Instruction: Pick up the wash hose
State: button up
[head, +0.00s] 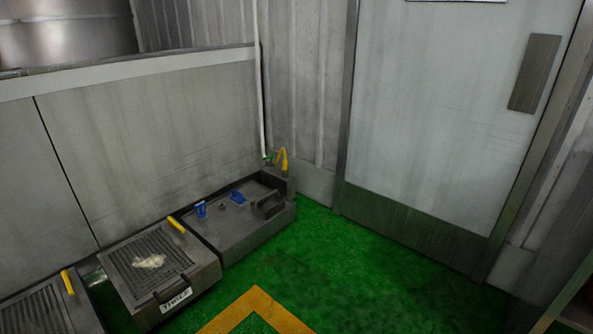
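A small yellow bent piece (283,158) stands up at the far corner of the floor-level sink tray, beside the wall. It may be the wash hose or its spout, but it is too small to tell. A thin white pipe (260,90) runs down the wall and ends near a small green fitting (268,157) just left of the yellow piece. My gripper is not in view.
The grey sink tray (235,240) holds blue items (201,210) and a dark object (267,205). Left of it is a grated unit (120,262) with a yellow handle and a pale clump on top. A closed door (440,110) stands right. Green floor (350,270) is clear in front.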

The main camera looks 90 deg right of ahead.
aim_at(284, 169)
jog(key=l+z, duration=0.65)
jog(key=l, duration=0.6)
jog(key=i+l+z, duration=0.15)
jog(key=l, duration=0.7)
jog(key=i+l+z, duration=0.1)
jog(key=l, duration=0.35)
jog(key=i+l+z, duration=0.1)
jog(key=l, duration=0.3)
jog(key=i+l, duration=0.15)
jog(key=l, duration=0.25)
jog(key=i+l, duration=0.1)
jog(key=l, duration=0.35)
jog(key=i+l, duration=0.1)
jog(key=l, duration=0.3)
jog(key=i+l, duration=0.15)
jog(key=l, duration=0.3)
jog(key=i+l, duration=0.1)
jog(key=l, duration=0.3)
jog(key=i+l, duration=0.1)
jog(key=l, duration=0.35)
jog(key=z, duration=0.05)
